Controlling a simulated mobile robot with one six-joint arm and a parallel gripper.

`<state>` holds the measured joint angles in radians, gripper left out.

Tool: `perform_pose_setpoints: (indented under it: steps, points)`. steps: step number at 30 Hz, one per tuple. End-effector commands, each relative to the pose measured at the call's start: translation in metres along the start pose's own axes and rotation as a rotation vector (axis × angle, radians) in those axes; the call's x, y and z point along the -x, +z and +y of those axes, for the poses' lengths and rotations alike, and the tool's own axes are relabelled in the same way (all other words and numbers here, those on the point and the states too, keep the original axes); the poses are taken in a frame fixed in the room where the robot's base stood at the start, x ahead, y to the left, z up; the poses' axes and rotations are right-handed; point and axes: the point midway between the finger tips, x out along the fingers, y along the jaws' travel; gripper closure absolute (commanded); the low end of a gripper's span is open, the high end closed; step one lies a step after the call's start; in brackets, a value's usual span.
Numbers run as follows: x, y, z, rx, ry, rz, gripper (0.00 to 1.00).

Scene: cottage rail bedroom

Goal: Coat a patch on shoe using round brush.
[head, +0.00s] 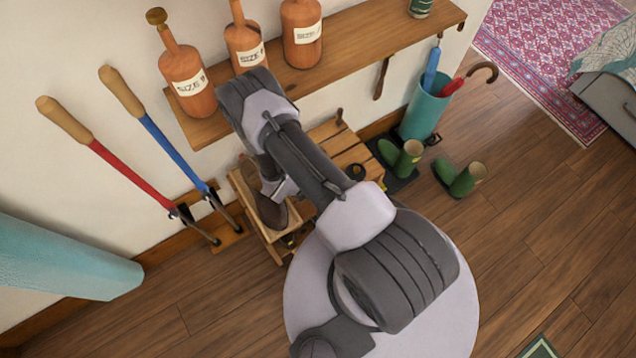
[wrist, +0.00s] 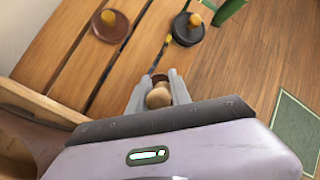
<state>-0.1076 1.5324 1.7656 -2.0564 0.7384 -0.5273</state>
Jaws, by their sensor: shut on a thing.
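In the wrist view my gripper (wrist: 158,86) is shut on a round wooden handle end, which looks like the round brush (wrist: 158,97). The brush's bristles are mostly hidden below the handle. A brown shoe (head: 271,212) rests on a light wooden stand in the head view, partly covered by my arm. A brown curved surface at the lower left of the wrist view (wrist: 22,142) looks like part of this shoe, beside the gripper. My arm hides the fingertips in the head view. I cannot make out the patch on the shoe.
A slatted bench (wrist: 62,58) holds a brown disc with a yellowish knob (wrist: 108,27) and a black one (wrist: 187,30). A shelf with bottles (head: 187,80) hangs above. Long-handled tools (head: 165,150) lean at left.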

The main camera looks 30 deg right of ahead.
Motion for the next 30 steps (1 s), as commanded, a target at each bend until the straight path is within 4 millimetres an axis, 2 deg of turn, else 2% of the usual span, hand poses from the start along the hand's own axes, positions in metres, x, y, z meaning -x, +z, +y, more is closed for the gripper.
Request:
perform_pose_setpoints:
  steps: [30]
  points:
    - [-0.0093,-0.0053,0.0036,0.0,0.0,0.0,1.0]
